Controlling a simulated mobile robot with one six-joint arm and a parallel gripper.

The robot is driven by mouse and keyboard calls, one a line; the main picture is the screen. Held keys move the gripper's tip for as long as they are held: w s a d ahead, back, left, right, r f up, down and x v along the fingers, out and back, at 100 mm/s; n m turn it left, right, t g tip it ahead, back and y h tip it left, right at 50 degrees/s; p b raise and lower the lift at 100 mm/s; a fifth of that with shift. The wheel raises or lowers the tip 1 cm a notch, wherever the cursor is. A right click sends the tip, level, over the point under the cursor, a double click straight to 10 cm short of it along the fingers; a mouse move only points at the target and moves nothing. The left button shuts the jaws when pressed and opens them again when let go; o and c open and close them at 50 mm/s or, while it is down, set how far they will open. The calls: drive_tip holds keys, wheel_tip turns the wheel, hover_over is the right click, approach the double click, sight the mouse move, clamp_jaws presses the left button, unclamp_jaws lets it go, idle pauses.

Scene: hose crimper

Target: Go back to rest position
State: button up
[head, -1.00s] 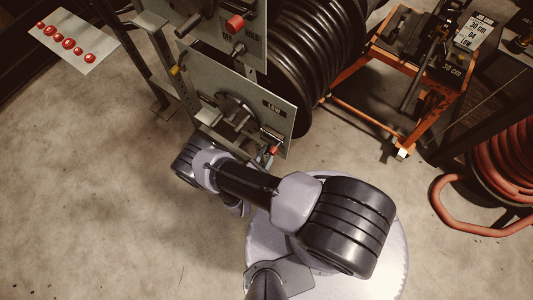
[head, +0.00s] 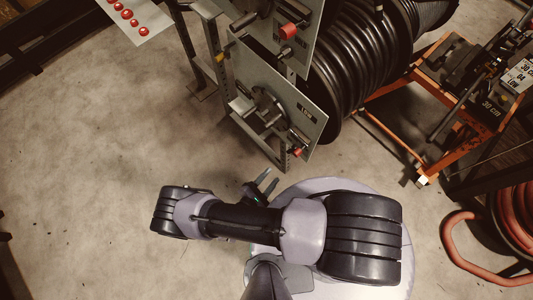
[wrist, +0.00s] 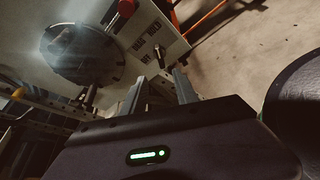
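My gripper (head: 267,181) is over the bare floor beside my base in the head view, just below the lower machine panel and apart from it. Its two thin grey fingers stand apart with nothing between them. In the wrist view the open fingers (wrist: 161,90) point toward a pale panel (wrist: 165,35) with a round dark disc (wrist: 80,53) and a red knob (wrist: 126,7). My arm is folded close over my base.
An orange cart (head: 460,115) and red hose (head: 455,240) are at right. The left floor (head: 90,170) is clear.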

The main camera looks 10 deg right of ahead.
drive_tip(key=v, duration=0.2)
drive_tip(key=shift+s+a, duration=0.2)
drive_tip(key=w+a+r+m+g+y, duration=0.1)
drive_tip(key=w+r+m+g, duration=0.3)
drive_tip(key=r, duration=0.6)
drive_tip(key=w+a+r+m+g, duration=0.1)
drive_tip(key=r+m+g, duration=0.3)
drive_tip(key=r, duration=0.5)
drive_tip(key=w+a+r+m+g+y, duration=0.1)
drive_tip(key=w+r+m+g, duration=0.15)
drive_tip(key=r+m, duration=0.55)
drive_tip(key=s+d+r+m+t+y, duration=0.2)
drive_tip(key=d+r+m+y, duration=0.1)
drive_tip(key=r, duration=0.6)
drive_tip(key=s+d+r+m+t+y, duration=0.1)
drive_tip(key=s+d+r+m+y, duration=0.2)
drive_tip(key=r, duration=0.7)
drive_tip(key=s+d+r+m+t+y, duration=0.2)
drive_tip(key=d+r+m+y, duration=0.1)
drive_tip(key=r, duration=0.7)
drive_tip(key=shift+s+d+t+y, duration=0.2)
drive_tip(key=shift+d+t+y, duration=0.15)
drive_tip(key=shift+d, duration=0.25)
